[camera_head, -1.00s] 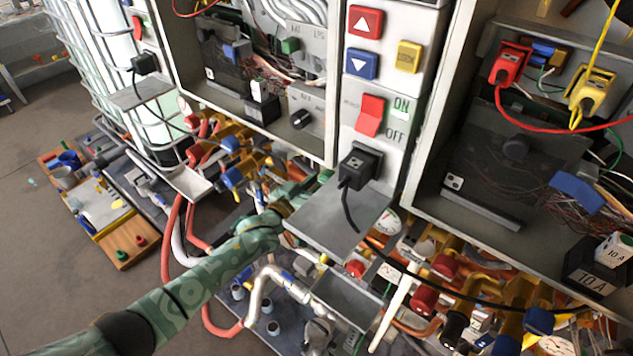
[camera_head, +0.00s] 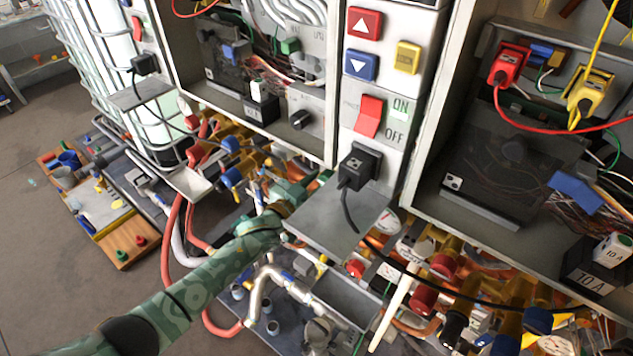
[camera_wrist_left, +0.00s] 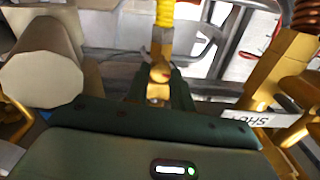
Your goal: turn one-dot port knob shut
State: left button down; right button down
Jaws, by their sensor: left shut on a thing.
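My left gripper (camera_wrist_left: 157,88) is green and shut on a brass-coloured knob (camera_wrist_left: 158,74) under a yellow ribbed stem in the left wrist view. No dot mark shows on this knob, so I cannot tell its port from the picture. A label (camera_wrist_left: 240,117) that seems to read "SHUT" lies right of the jaws. In the head view my left gripper (camera_head: 295,191) reaches among the pipes under the middle heater. Its fingertips and the knob are hidden there by pipes and a grey shelf (camera_head: 340,214). My right gripper is not in view.
A large pale cylinder (camera_wrist_left: 40,68) stands close left of the jaws, and brass pipework (camera_wrist_left: 277,68) stands close right. In the head view, crowded valves (camera_head: 425,295) hang right of the shelf. Red hoses (camera_head: 169,240) hang left of my arm.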

pick_arm(q)
jog(key=shift+m, duration=0.6)
jog(key=c, duration=1.2)
grip_release()
jog(key=p+v, duration=0.1)
jog(key=v, duration=1.5)
jog(key=shift+s, duration=0.2)
